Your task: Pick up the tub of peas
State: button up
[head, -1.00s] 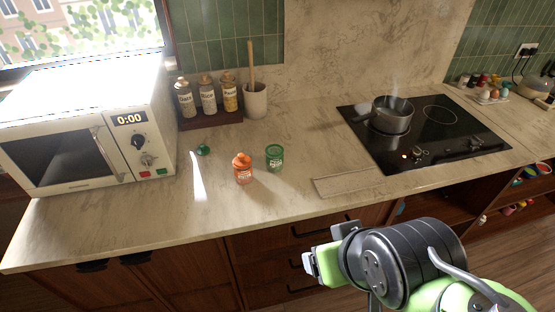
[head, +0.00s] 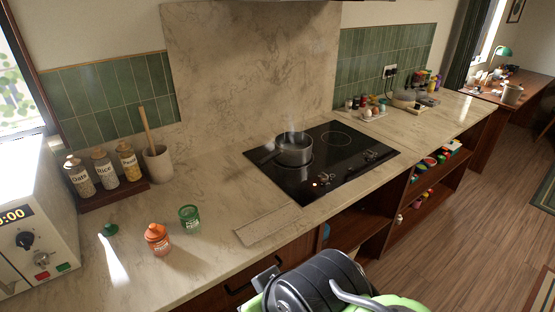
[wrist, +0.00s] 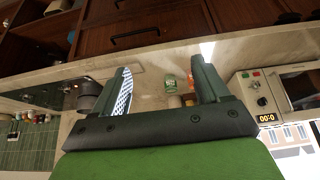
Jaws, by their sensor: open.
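The tub of peas (head: 189,218) is a small green see-through tub with a pale label, upright and without a lid on the counter, left of the hob. It also shows upside down in the wrist view (wrist: 170,81), between my fingers in the picture but beyond them. A green lid (head: 110,229) lies on the counter to its left. My gripper (wrist: 163,82) is open and empty, its two fingers spread apart. In the head view only my wrist shows at the bottom edge, in front of the counter; the fingers are mostly out of frame.
An orange jar (head: 157,241) stands close left of the tub. A steaming pot (head: 294,150) is on the black hob (head: 325,185). A microwave (head: 30,240), labelled jars (head: 104,168) and a utensil crock (head: 157,163) stand left.

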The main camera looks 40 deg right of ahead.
aim_at(188, 214)
jog(key=i+l+u, duration=0.1)
jog(key=u, duration=0.35)
jog(key=i+l+u, duration=0.1)
jog(key=u, duration=0.3)
jog(key=l+u, duration=0.3)
jog(key=u, duration=0.15)
jog(key=l+u, duration=0.2)
jog(key=u, duration=0.2)
jog(key=i+l, duration=0.05)
